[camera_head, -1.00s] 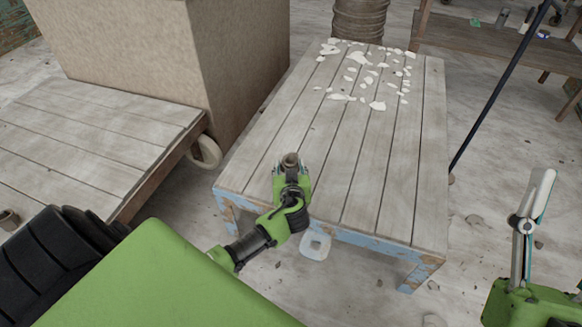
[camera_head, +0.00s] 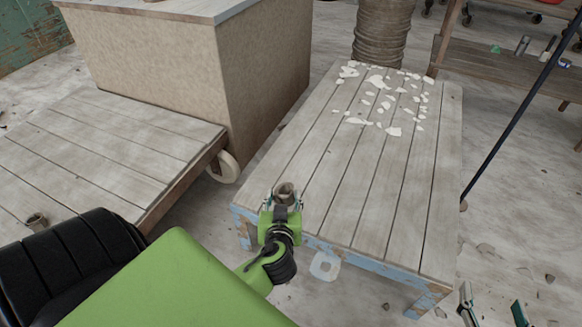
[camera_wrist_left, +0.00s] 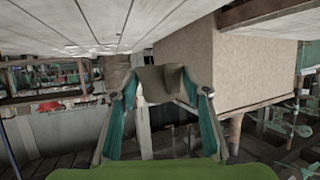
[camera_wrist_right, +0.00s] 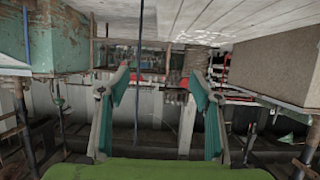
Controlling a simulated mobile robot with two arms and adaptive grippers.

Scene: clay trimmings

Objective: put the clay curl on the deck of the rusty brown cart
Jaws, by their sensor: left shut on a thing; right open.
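The clay curl (camera_head: 285,187) is a small brownish-grey rolled piece. My left gripper (camera_head: 283,203) is shut on it, over the near left edge of the blue-legged table. The left wrist view also shows the curl (camera_wrist_left: 160,80) between the two fingers. The rusty brown cart (camera_head: 110,145) stands at the left in the head view, with a grey plank deck, a brown side edge and a pale wheel. My right gripper (camera_head: 492,303) is at the bottom right, partly cut off. It is open and empty in the right wrist view (camera_wrist_right: 160,85).
A small brown piece (camera_head: 36,220) lies on the cart's near left deck; most of the deck is bare. White scraps (camera_head: 385,100) cover the far end of the plank table (camera_head: 350,190). A large tan block (camera_head: 265,80) stands behind the cart. A dark pole (camera_head: 515,110) leans at right.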

